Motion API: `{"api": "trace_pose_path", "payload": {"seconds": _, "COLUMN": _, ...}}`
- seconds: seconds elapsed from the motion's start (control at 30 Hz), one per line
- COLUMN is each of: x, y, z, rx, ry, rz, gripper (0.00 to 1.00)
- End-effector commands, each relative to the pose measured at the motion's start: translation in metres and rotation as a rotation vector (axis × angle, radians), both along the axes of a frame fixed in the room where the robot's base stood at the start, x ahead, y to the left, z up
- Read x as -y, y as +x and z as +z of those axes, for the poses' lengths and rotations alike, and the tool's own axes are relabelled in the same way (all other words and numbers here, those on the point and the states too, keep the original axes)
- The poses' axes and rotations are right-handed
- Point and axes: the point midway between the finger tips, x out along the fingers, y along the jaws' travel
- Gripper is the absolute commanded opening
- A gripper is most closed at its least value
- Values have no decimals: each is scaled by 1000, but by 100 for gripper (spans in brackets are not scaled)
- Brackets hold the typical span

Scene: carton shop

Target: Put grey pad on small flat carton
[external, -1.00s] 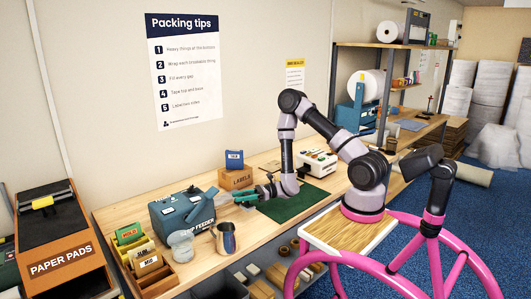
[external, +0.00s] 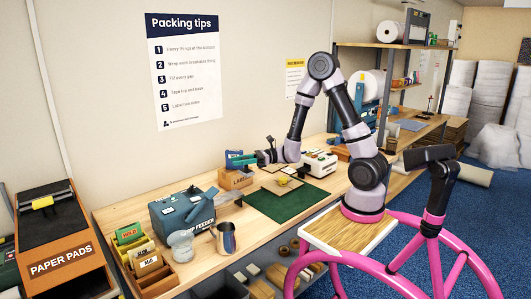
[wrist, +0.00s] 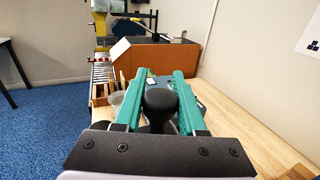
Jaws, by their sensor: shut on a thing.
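My gripper (external: 240,159) is raised near the wall, its green fingers pointing left in front of a small blue box. In the wrist view its fingers (wrist: 157,88) are shut around a dark, round-topped knob (wrist: 160,99). I cannot tell whether this knob belongs to the grey pad. A small flat tan carton (external: 272,193) lies on the green mat (external: 277,207), with a small yellow thing (external: 284,181) on it. A greyish thing (external: 228,197) lies on the bench left of the mat, too small to identify.
A labels carton (external: 236,179) stands behind the mat with the blue box (external: 233,156) on it. The tape feeder (external: 181,211), a metal jug (external: 224,240) and a card tray (external: 140,255) are to the left. A control box (external: 318,162) stands right. The mat's front is clear.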

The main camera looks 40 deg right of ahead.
Motion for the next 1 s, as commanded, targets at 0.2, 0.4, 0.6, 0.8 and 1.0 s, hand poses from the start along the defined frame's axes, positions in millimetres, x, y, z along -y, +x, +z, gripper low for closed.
{"api": "trace_pose_path", "payload": {"seconds": 0.2, "x": 0, "y": 0, "z": 34, "rx": 4, "ry": 0, "rz": 0, "gripper": 0}}
{"api": "trace_pose_path", "payload": {"seconds": 0.4, "x": 10, "y": 21, "z": 44, "rx": -1, "ry": 0, "rz": -48, "gripper": 0}}
{"api": "trace_pose_path", "payload": {"seconds": 0.6, "x": 35, "y": 67, "z": 44, "rx": 1, "ry": 0, "rz": -157, "gripper": 0}}
{"api": "trace_pose_path", "payload": {"seconds": 0.8, "x": 83, "y": 133, "z": 44, "rx": 0, "ry": 1, "rz": -322, "gripper": 0}}
{"api": "trace_pose_path", "payload": {"seconds": 1.0, "x": 160, "y": 209, "z": 45, "rx": 0, "ry": 1, "rz": -541, "gripper": 0}}
